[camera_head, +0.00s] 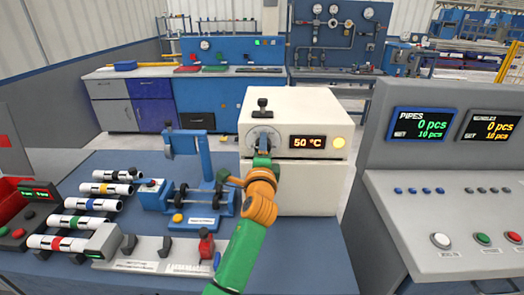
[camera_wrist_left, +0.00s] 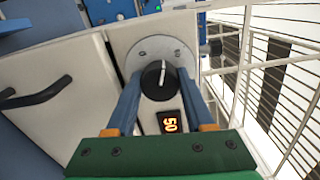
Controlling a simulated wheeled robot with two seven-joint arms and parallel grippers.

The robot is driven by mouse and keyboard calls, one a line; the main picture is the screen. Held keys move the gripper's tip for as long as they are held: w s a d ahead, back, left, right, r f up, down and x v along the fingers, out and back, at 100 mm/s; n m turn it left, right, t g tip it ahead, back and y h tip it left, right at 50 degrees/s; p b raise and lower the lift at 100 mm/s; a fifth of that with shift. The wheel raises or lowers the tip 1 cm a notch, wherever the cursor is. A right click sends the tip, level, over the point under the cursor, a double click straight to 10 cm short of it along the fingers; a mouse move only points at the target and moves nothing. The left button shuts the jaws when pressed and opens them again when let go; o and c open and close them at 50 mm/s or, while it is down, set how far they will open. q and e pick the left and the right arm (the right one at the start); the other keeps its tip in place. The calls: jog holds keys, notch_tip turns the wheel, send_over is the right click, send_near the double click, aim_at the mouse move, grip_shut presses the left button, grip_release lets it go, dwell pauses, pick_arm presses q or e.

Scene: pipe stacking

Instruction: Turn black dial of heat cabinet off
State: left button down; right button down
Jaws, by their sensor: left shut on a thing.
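The heat cabinet (camera_head: 312,180) is a cream box on the blue table, with an orange "50 °C" display (camera_head: 307,142) and a lit yellow lamp (camera_head: 339,142). My left gripper (camera_head: 263,146) reaches up to its front, with its blue fingers at the dial. In the left wrist view, the black dial (camera_wrist_left: 158,82) with a white pointer line sits on a round grey plate (camera_wrist_left: 150,52). The two blue fingers of my left gripper (camera_wrist_left: 160,95) are shut on its sides. In the head view the gripper mostly hides the dial. My right gripper is not in view.
A black handle (camera_head: 262,107) stands on the cabinet's top. Left on the table are a blue roller fixture (camera_head: 185,195), several banded pipes (camera_head: 100,189) and a grey holder (camera_head: 150,252). A grey console (camera_head: 430,190) with counters and buttons stands at the right.

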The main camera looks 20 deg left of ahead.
pick_arm(q)
jog(key=n+b, duration=0.1)
jog(key=n, duration=0.4)
jog(key=shift+r+n+b, duration=0.1)
jog(key=shift+n+b, duration=0.2)
jog(key=shift+r+n+b, duration=0.15)
jog(key=shift+n+b, duration=0.45)
jog(key=shift+n, duration=1.5)
jog(key=shift+c, duration=2)
grip_release()
jog(key=shift+w, duration=0.1)
jog(key=shift+o, duration=0.6)
jog(key=shift+f, duration=0.2)
